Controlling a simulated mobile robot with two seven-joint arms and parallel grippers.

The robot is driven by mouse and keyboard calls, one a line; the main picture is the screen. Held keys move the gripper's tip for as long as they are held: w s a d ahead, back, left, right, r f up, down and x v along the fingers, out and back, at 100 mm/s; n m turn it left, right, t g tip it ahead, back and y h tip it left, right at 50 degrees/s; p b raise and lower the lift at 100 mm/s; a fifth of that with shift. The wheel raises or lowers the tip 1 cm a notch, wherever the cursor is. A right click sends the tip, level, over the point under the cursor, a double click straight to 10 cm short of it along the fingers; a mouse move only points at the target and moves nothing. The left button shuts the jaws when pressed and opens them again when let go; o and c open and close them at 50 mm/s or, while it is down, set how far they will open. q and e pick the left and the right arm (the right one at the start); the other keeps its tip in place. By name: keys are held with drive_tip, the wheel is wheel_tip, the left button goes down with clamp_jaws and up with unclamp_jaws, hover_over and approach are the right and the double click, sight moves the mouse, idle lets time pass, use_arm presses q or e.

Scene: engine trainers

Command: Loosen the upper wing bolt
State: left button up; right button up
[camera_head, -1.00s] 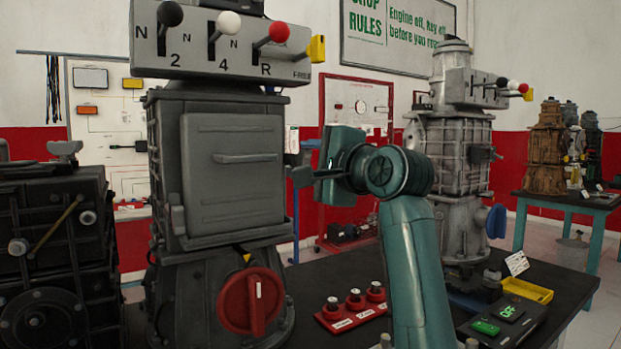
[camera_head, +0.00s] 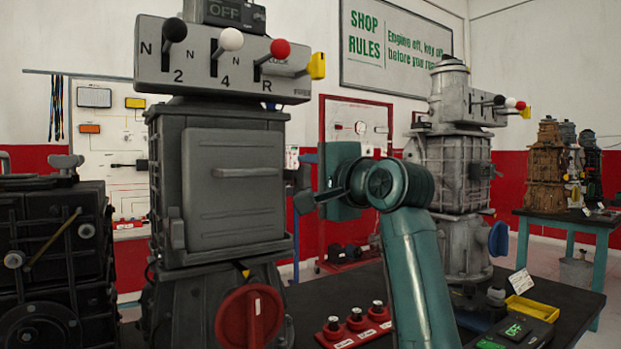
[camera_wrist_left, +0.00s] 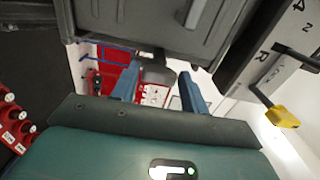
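My left gripper (camera_head: 303,190) is beside the right side of the near dark-grey gearbox (camera_head: 235,185), fingers pointing towards it. In the left wrist view its two blue fingers (camera_wrist_left: 158,88) are apart, so it is open. A small grey piece (camera_wrist_left: 155,70) appears between or just beyond the fingers, by the gearbox housing. It may be the upper wing bolt, but I cannot tell for certain. In the head view that side of the gearbox is largely hidden. Contact with the fingers cannot be made out. My right gripper is not in view.
A lever panel (camera_head: 222,65) tops the gearbox, with a yellow-ended lever (camera_head: 316,66) sticking out right. A red knob (camera_head: 250,318) is low in front. A black unit (camera_head: 50,260) stands left.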

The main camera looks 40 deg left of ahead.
use_arm(q)
drive_tip(key=o, duration=0.3)
drive_tip(key=v, duration=1.3)
idle(0.3)
